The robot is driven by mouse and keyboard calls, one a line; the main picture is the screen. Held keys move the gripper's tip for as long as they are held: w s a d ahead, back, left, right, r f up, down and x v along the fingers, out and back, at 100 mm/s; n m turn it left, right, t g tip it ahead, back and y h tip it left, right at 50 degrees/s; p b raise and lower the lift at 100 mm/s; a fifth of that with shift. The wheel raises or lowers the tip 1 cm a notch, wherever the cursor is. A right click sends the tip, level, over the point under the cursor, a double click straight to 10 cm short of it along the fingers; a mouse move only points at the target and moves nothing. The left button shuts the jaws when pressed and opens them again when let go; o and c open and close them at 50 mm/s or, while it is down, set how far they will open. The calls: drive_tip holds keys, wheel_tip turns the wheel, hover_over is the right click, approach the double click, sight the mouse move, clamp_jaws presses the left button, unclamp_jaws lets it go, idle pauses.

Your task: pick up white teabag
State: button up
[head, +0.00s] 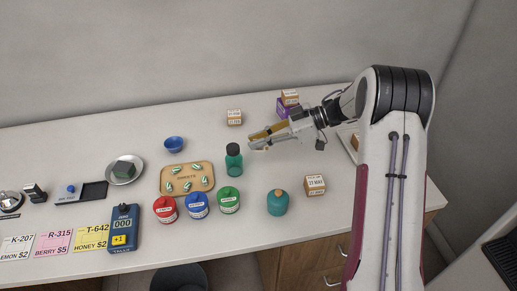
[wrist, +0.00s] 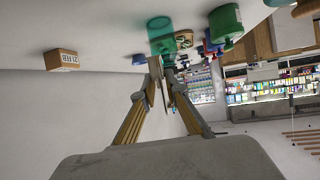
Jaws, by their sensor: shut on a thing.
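My gripper (head: 252,141) is held up over the right part of the counter, to the right of the dark green bottle (head: 233,161). In the wrist view my gripper (wrist: 163,75) has its two fingers drawn close together. A thin pale sliver, the white teabag (wrist: 163,85), shows edge-on between them, mostly hidden by the fingers. In the head view it is too small to make out clearly.
A tan tray with green-white sweets (head: 187,179), red (head: 165,209), blue (head: 196,205) and green (head: 228,200) jars and a teal jar (head: 277,202) stand in front. Small boxes (head: 234,117) (head: 315,185) stand nearby. A blue bowl (head: 174,144) is left.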

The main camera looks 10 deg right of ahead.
drive_tip(key=shift+r, duration=1)
drive_tip(key=shift+w+a, duration=0.1)
